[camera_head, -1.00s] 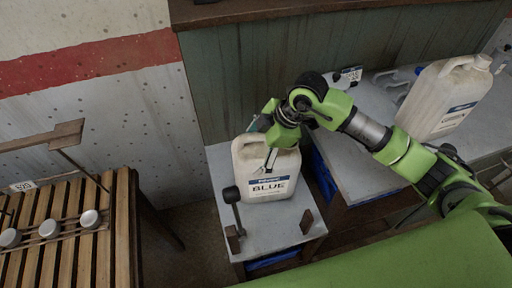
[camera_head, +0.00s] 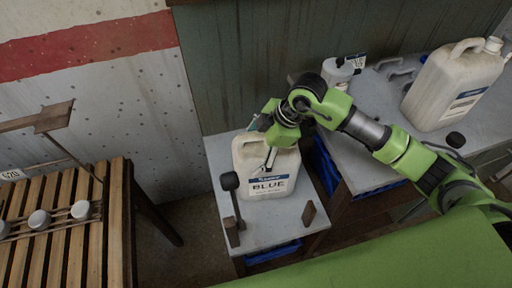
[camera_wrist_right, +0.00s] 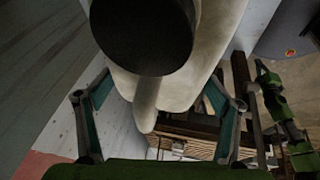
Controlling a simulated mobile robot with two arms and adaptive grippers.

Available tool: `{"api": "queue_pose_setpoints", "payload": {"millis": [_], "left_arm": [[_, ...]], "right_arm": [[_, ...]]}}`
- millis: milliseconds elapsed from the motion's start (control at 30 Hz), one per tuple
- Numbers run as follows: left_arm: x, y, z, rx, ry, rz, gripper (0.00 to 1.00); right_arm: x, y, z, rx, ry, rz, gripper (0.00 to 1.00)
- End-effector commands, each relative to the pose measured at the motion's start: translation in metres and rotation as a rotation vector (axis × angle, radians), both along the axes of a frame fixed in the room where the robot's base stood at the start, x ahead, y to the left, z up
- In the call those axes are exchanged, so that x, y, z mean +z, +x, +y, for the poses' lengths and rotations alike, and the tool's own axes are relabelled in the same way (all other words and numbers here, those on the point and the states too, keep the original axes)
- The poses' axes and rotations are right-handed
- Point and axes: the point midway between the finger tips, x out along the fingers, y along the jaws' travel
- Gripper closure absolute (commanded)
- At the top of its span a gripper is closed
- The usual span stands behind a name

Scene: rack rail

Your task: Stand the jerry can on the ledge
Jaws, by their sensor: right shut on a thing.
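A cream jerry can (camera_head: 272,178) with a label reading "BLUE" is upright over a small grey-topped stand (camera_head: 285,232), which may be the ledge. I cannot tell whether its base touches the top. My right gripper (camera_head: 270,142) is at the can's upper part, shut on its handle. In the right wrist view, the can's pale handle (camera_wrist_right: 147,105) runs between the two fingers, below a dark round cap (camera_wrist_right: 142,35). A second cream jerry can (camera_head: 455,88) stands on a longer grey bench at the right. My left gripper is not in view.
A black-knobbed lever (camera_head: 230,183) and a brown block (camera_head: 308,213) stand on the small stand, either side of the can's front. The long bench (camera_head: 365,178) is close at right. A slatted wooden rack (camera_head: 65,225) is at left. A green wall panel rises behind.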

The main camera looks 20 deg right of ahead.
Motion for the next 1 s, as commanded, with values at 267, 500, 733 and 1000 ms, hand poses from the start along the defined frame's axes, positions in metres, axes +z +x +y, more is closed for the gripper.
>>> {"api": "queue_pose_setpoints", "payload": {"millis": [267, 500, 733, 1000], "left_arm": [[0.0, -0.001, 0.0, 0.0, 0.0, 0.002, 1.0], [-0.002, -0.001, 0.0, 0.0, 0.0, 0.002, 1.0], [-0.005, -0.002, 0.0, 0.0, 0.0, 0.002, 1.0], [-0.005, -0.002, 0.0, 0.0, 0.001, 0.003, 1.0]], "right_arm": [[0.003, 0.002, 0.001, 0.0, 0.004, -0.008, 0.71], [-0.001, 0.002, 0.001, 0.001, 0.004, -0.007, 0.71], [-0.004, 0.002, 0.001, 0.001, 0.004, -0.007, 0.71], [-0.007, 0.001, 0.001, 0.001, 0.003, -0.006, 0.0]]}}
